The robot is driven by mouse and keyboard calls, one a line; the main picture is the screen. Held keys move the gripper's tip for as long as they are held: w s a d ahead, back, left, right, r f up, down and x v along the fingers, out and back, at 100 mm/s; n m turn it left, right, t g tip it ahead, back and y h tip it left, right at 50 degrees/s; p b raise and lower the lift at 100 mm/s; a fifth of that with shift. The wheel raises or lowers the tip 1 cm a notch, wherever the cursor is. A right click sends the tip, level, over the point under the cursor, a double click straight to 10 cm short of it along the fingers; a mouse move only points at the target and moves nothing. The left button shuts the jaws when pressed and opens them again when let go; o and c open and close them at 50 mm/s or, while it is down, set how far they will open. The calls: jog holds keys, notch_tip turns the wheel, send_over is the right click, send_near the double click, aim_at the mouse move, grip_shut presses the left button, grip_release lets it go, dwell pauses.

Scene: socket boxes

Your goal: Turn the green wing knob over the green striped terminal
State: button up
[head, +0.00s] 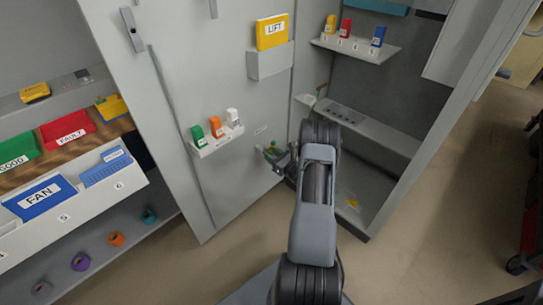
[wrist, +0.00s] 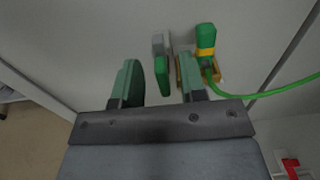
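In the wrist view, the green wing knob (wrist: 161,76) stands on a grey mount on the panel. It appears between the two fingers of my gripper (wrist: 158,85), with a gap on each side, wider on the left. The gripper is open and holds nothing. Just right of the knob is a green plug with a yellow band (wrist: 206,40), with a green cable running off to the right; the terminal's stripes are not clear, partly hidden by the right finger. In the head view my gripper (head: 284,162) is at the cabinet door's lower part, beside a small green part.
On the door above are a small shelf (head: 219,142) with green, orange and white blocks and a LIFT holder (head: 270,62). The open cabinet has a shelf of coloured blocks (head: 356,46) and a grey ledge (head: 370,130). Bins stand at left. A red part (wrist: 291,168) shows lower right.

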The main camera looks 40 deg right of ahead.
jog(key=shift+w+a, duration=0.1)
jog(key=shift+w, duration=0.35)
jog(key=shift+c, duration=0.4)
grip_shut()
